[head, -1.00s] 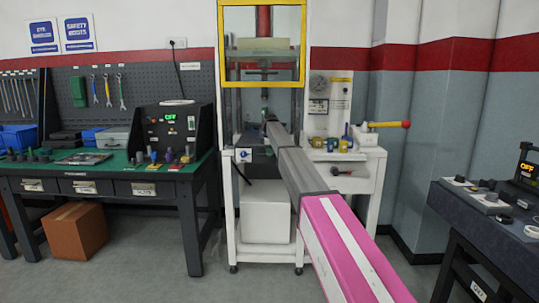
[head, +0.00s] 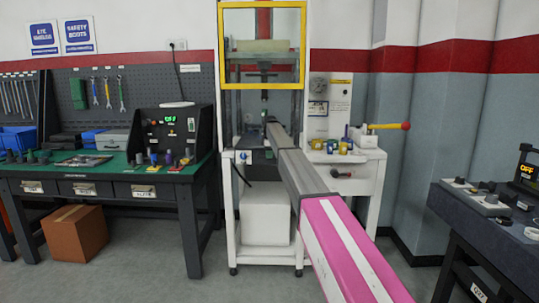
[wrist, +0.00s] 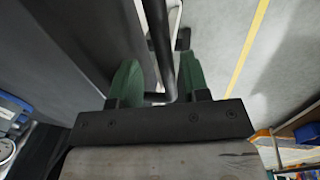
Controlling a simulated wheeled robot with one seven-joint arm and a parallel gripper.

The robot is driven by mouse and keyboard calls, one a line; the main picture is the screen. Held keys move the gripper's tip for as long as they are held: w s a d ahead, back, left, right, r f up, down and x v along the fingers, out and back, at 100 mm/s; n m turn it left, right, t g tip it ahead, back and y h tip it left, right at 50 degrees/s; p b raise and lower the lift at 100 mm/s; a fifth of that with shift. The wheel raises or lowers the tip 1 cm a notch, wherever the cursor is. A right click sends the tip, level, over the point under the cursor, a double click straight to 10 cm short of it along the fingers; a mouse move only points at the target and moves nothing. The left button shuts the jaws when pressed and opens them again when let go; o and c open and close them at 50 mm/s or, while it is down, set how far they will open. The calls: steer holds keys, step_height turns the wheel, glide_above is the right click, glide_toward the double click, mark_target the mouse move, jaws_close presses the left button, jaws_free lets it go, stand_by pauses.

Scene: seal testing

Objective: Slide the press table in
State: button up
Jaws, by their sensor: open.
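The press (head: 227,200) is a white frame stand in the middle of the head view. Its press table is mostly hidden behind my arm, and I cannot tell how far in it sits. My arm reaches into the press opening below the guard, so my gripper is hard to make out there. In the wrist view my gripper (wrist: 160,64) is open, with green fingers apart. A dark bar (wrist: 158,40) runs into the gap between the fingers. It looks like a handle, but I cannot tell whether a finger touches it.
A yellow-framed guard (head: 263,86) is raised above the opening. A red-knobbed lever (head: 388,126) sticks out at the right. A green-topped workbench (head: 120,172) stands at the left, with a cardboard box (head: 78,233) below. A dark bench (head: 480,225) stands at the front right.

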step_height(320, 180, up, 10)
steer(key=s, duration=0.2)
steer(key=shift+r, duration=0.25)
stand_by(1.7)
